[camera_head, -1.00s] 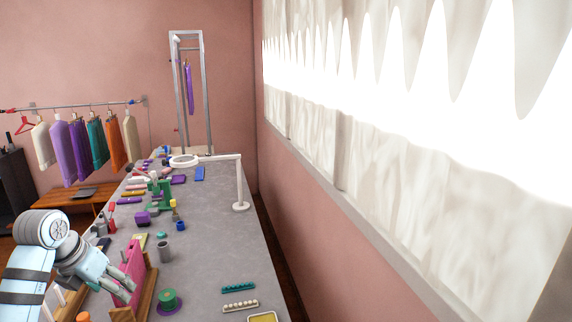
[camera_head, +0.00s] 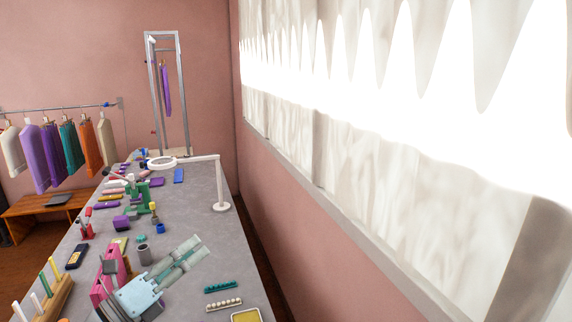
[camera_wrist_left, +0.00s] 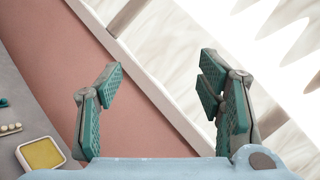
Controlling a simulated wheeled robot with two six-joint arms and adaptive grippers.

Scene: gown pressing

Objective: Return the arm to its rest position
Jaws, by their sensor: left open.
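My left gripper (camera_head: 194,249) is in the head view, over the near part of the grey table (camera_head: 213,238). Its two fingers point to the upper right, away from the pink stand (camera_head: 106,272). In the left wrist view the same gripper (camera_wrist_left: 160,84) has its teal-padded fingers spread wide, with nothing between them. Behind them show the pink wall and the window. The rest of my left arm is mostly out of the head view. My right gripper is in neither view.
A teal strip (camera_head: 221,287), a white beaded strip (camera_head: 224,304) and a yellow pad (camera_head: 246,315) lie right of the gripper. A grey cup (camera_head: 145,255) stands behind it. The pink wall (camera_head: 300,235) bounds the table's right side.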

